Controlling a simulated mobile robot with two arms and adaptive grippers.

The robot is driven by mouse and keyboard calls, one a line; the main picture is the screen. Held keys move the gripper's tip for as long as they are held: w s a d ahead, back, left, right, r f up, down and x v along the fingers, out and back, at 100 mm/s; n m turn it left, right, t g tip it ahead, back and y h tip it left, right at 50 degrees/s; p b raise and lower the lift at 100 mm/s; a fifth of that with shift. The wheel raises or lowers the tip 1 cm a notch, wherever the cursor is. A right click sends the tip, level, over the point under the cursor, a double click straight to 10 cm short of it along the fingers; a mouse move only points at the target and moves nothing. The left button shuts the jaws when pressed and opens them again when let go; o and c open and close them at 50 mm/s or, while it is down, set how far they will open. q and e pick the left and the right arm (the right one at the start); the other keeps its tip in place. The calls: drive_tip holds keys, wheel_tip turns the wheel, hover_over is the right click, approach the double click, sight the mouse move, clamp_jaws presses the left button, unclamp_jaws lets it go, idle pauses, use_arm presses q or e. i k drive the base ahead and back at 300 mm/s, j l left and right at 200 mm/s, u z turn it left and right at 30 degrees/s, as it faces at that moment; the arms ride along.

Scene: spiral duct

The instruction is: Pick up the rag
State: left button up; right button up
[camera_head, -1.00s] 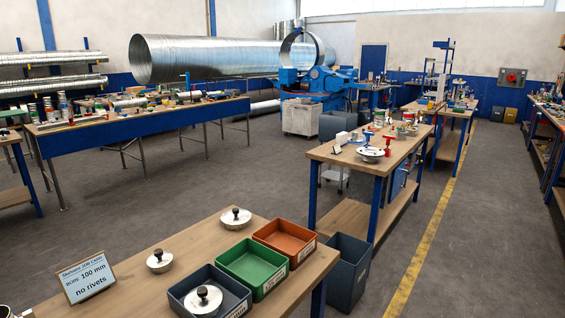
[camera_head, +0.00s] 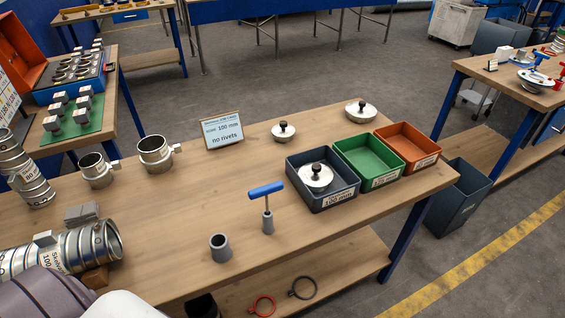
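I see no rag that I can make out in the head view. The wooden workbench (camera_head: 150,215) in front of me holds duct parts, lidded discs and bins, but no cloth shows on it. Neither of my grippers is in view. Smooth grey-purple and white shapes at the lower left corner look like parts of my own body and cover the bench's near left corner.
On the bench are a spiral duct (camera_head: 62,250), two metal collars (camera_head: 154,155), a blue-handled tool (camera_head: 267,208), a grey cup (camera_head: 220,248), a sign (camera_head: 222,130), and grey (camera_head: 320,197), green (camera_head: 368,160) and orange (camera_head: 408,146) bins. Aisle floor is free at right.

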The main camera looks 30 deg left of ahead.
sight(79, 214)
drive_tip(key=u, duration=2.55)
